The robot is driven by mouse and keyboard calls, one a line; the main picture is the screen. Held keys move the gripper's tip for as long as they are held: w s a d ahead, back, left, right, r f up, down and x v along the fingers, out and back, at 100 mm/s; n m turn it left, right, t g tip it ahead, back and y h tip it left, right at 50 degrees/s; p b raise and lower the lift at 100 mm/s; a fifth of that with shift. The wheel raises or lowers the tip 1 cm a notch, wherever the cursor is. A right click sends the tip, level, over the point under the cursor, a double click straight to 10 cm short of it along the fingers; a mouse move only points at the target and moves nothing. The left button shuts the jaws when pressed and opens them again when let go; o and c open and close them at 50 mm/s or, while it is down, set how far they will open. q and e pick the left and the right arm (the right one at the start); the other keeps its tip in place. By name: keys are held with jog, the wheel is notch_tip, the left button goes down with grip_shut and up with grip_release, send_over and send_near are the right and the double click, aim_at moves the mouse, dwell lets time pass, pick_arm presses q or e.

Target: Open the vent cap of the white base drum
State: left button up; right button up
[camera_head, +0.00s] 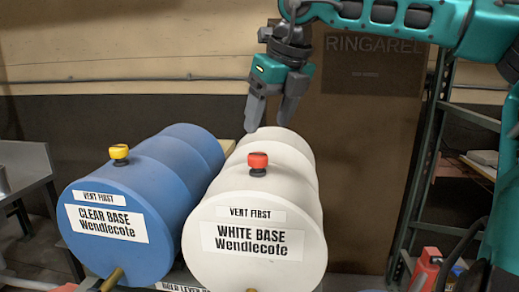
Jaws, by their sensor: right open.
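The white base drum (302,215) lies on its side, labelled "VENT FIRST" and "WHITE BASE Wendlecote". Its red vent cap (258,161) sits on a dark stem on top, near the front end. My right gripper (267,127) comes down from the upper right and points downward above the drum, higher in the picture than the red cap. Its fingers are open with nothing between them, and they are apart from the cap. My left gripper is not in view.
A blue clear base drum (148,190) with a yellow vent cap (119,153) lies close on the left. A brass tap (113,280) shows at its lower front. A green metal shelf rack (425,150) stands at the right. A metal table (25,172) is at the left edge.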

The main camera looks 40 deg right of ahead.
aim_at(258, 155)
jog(key=x, duration=0.8)
jog(key=shift+f, duration=0.1)
jog(key=c, duration=1)
jog(key=shift+c, duration=0.2)
